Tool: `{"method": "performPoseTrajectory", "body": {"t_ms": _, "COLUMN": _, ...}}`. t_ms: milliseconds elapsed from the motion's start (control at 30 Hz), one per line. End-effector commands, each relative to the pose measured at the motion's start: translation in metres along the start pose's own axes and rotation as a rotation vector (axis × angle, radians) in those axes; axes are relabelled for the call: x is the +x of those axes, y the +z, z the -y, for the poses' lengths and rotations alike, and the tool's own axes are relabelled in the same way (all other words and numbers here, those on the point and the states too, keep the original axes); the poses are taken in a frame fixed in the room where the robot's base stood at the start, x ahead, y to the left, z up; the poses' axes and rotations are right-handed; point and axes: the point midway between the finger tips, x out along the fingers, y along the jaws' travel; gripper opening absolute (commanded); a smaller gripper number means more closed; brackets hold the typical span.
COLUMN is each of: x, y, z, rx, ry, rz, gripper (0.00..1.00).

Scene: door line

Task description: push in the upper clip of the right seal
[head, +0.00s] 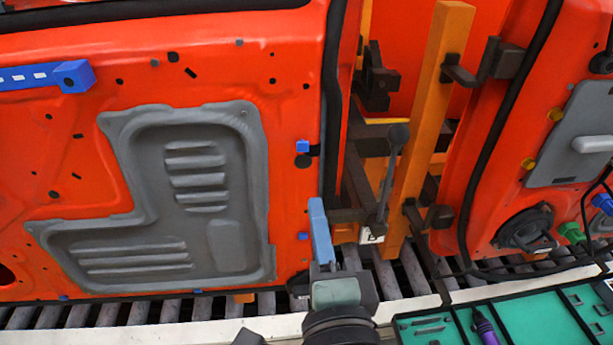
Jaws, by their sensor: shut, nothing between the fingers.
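A red-orange door panel with a dark seal (333,90) along its right edge fills the left of the head view. A small blue clip (302,147) sits near that edge in the upper part, with a dark round spot just below it. I cannot tell how far it stands out. A second blue clip (303,236) sits lower down the same edge. My gripper (317,204) is shut and empty, its light blue fingers pointing up. In the picture it is below the upper clip and just right of the lower one, apart from the upper clip.
A grey liner (165,200) covers much of the door, and a blue bar (45,76) lies across its upper left. An orange post (428,125) with dark brackets stands right of the door. Another red door stands at the right. A green tray (545,325) is at bottom right.

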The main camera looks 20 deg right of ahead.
Motion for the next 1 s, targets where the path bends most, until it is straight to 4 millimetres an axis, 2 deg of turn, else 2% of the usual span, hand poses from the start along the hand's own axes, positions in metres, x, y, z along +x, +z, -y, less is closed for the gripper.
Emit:
{"method": "performPoseTrajectory", "body": {"t_ms": 33, "x": 0.004, "y": 0.0, "z": -0.005, "rx": 0.001, "ry": -0.007, "rz": 0.0, "gripper": 0.0}}
{"method": "performPoseTrajectory", "body": {"t_ms": 300, "x": 0.016, "y": 0.001, "z": -0.004, "rx": 0.003, "ry": -0.008, "rz": 0.005, "gripper": 0.0}}
{"method": "performPoseTrajectory", "body": {"t_ms": 700, "x": 0.082, "y": 0.001, "z": 0.004, "rx": 0.002, "ry": 0.002, "rz": 0.005, "gripper": 0.0}}
{"method": "performPoseTrajectory", "body": {"t_ms": 1000, "x": 0.104, "y": 0.001, "z": 0.001, "rx": 0.001, "ry": 0.0, "rz": 0.004, "gripper": 0.0}}
